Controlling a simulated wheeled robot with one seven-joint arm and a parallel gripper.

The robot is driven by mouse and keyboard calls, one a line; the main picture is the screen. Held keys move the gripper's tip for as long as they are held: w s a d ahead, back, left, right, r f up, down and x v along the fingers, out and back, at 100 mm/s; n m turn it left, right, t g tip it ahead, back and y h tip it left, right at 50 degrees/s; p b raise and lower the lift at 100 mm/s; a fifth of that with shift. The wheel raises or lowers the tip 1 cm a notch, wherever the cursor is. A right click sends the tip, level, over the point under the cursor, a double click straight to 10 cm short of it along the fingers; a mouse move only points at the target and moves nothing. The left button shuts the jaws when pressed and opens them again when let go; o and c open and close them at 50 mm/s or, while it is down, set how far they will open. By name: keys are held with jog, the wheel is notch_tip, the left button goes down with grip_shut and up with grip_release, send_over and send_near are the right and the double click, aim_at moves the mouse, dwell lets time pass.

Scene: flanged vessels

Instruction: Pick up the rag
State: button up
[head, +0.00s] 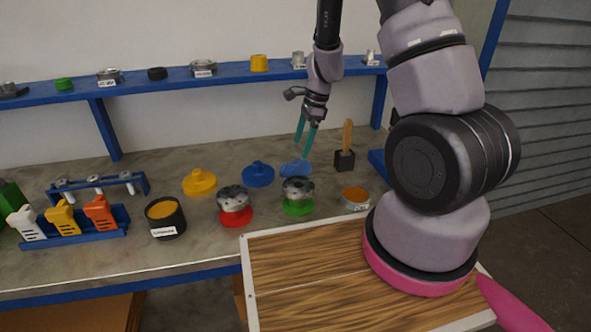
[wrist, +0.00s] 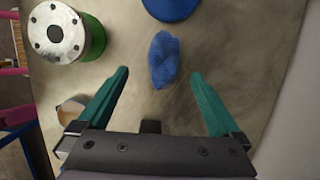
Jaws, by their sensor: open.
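The rag (head: 295,168) is a small crumpled blue cloth lying on the grey bench top. In the head view it lies behind the green-based flanged vessel. In the wrist view the rag (wrist: 163,60) lies ahead of the fingertips, roughly centred between them. My gripper (head: 306,140) points down above the bench, close to the rag, with its green fingers apart. In the wrist view my gripper (wrist: 160,75) is open, with nothing between its fingers.
The green-based vessel (head: 298,196) and the blue flanged lid (head: 258,174) stand close to the rag. A brush in a black holder (head: 344,160) is to its right. A labelled orange-topped tin (head: 355,198) is nearer. A blue shelf (head: 190,78) runs above the bench.

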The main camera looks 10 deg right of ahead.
aim_at(296, 164)
jog(key=x, duration=0.7)
jog(key=shift+w+d+f, duration=0.15)
jog(key=shift+w+d, duration=0.1)
jog(key=shift+w, duration=0.1)
jog(key=shift+a+f, duration=0.15)
jog(key=shift+f, duration=0.3)
jog(key=c, duration=1.4)
